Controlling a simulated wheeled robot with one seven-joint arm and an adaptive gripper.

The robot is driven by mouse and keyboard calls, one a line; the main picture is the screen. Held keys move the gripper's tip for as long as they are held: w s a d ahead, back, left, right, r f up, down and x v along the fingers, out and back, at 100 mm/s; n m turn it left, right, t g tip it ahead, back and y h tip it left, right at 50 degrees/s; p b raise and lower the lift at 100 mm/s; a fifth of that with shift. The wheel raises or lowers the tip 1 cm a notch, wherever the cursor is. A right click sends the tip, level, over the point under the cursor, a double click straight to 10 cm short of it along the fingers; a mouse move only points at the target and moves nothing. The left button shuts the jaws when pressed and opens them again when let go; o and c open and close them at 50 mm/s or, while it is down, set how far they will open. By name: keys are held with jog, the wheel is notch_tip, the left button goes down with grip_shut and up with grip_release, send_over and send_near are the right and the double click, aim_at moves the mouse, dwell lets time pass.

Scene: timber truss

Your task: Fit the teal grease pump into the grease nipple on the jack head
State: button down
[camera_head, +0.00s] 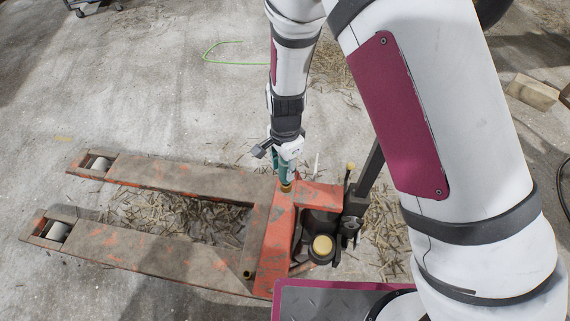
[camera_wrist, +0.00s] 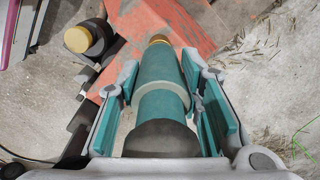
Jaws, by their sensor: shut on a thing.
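My gripper (camera_head: 284,154) is shut on the teal grease pump (camera_wrist: 160,72), with a finger on each side of its body in the wrist view. The pump has a pale collar and a dark rear end. It points down at the orange-red jack head (camera_head: 318,194) of the pallet truck. A brass-coloured fitting (camera_wrist: 159,39) shows at the pump's far end, and in the head view (camera_head: 286,187). I cannot tell whether this is the pump's tip or the grease nipple, nor whether the pump is seated. The jack head also shows in the wrist view (camera_wrist: 130,22).
The pallet truck's two worn forks (camera_head: 175,177) reach left over concrete strewn with straw. A dark cylinder with a yellow cap (camera_head: 322,245) and the handle bar (camera_head: 369,172) stand right of the jack head. A green cord (camera_head: 206,52) lies behind on clear floor.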

jog(key=shift+f+b, duration=0.3)
jog(key=shift+f, duration=0.3)
jog(key=c, duration=1)
grip_release()
jog(key=shift+c, duration=0.2)
jog(key=shift+r, duration=0.1)
notch_tip(320, 180, up, 12)
